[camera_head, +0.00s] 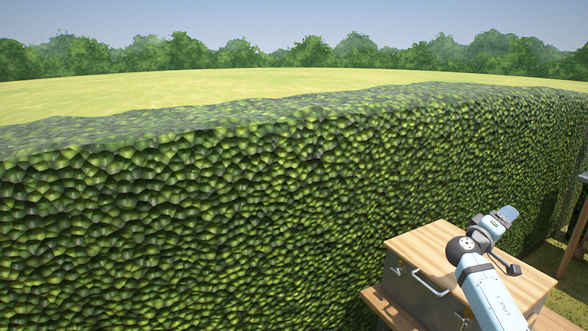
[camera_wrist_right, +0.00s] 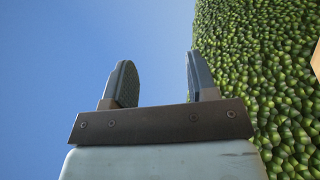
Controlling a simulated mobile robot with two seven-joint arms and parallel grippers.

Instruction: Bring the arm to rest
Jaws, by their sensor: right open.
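My right arm (camera_head: 488,290) comes in from the bottom right in the head view, raised over a wooden-topped box. Its wrist end (camera_head: 490,228) points up and to the right, and the fingers are hard to make out there. In the right wrist view, my right gripper (camera_wrist_right: 160,78) has its two dark fingers apart, with only blue sky between them. It holds nothing. My left gripper and arm are not in view.
The box (camera_head: 420,247), with a light handle and latches, stands on a wooden bench (camera_head: 392,310). A tall green hedge (camera_head: 220,210) fills most of the head view and also shows right of the fingers (camera_wrist_right: 260,70). Part of a wooden stand (camera_head: 575,240) shows at the right edge.

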